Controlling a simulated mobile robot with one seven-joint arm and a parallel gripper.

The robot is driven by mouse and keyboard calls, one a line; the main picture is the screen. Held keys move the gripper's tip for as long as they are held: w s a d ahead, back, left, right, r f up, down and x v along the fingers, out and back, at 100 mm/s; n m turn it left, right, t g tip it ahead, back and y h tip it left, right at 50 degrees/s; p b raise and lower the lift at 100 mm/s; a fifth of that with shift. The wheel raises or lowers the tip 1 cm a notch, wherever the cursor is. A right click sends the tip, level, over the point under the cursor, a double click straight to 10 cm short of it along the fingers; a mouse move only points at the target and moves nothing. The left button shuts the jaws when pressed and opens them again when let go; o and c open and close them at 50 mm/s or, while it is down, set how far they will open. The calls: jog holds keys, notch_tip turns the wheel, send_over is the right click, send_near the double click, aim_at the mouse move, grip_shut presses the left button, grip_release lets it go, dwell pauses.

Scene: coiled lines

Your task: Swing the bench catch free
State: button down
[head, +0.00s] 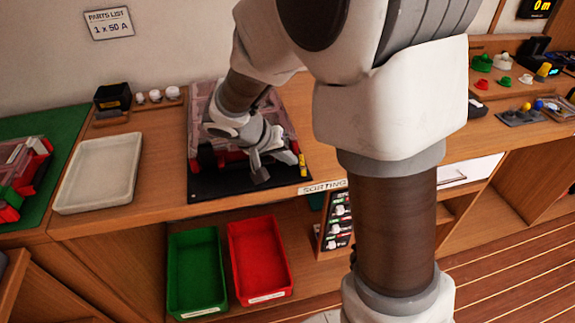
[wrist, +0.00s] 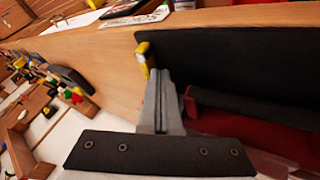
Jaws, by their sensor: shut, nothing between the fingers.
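A small yellow piece, which looks like the bench catch (head: 302,165), sits at the right edge of the black board (head: 215,187). In the wrist view the catch (wrist: 145,60) shows yellow with a pale face, at the corner of the black board (wrist: 240,60). My gripper (head: 260,176) is shut and empty, above the board's front part and left of the catch. In the wrist view my closed fingertips (wrist: 158,76) point just beside the catch; I cannot tell whether they touch it. My arm hides part of the red and clear case (head: 200,110) on the board.
A white tray (head: 98,172) and a green mat (head: 75,128) with another red case lie to the left. Green (head: 194,270) and red (head: 259,258) bins sit below the bench. Small coloured parts (head: 505,82) stand at the far right.

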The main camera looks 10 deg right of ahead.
jog(key=m, duration=0.1)
jog(key=m+g, duration=0.2)
jog(key=m, duration=0.1)
jog(key=shift+w+d+h, duration=0.2)
jog(key=shift+d+h, duration=0.05)
jog(key=shift+h, duration=0.15)
jog(key=shift+s+a+b, duration=0.1)
jog(key=shift+s+b, duration=0.05)
jog(key=shift+b, duration=0.2)
jog(key=shift+s+a+b, duration=0.3)
jog(key=shift+s, duration=0.25)
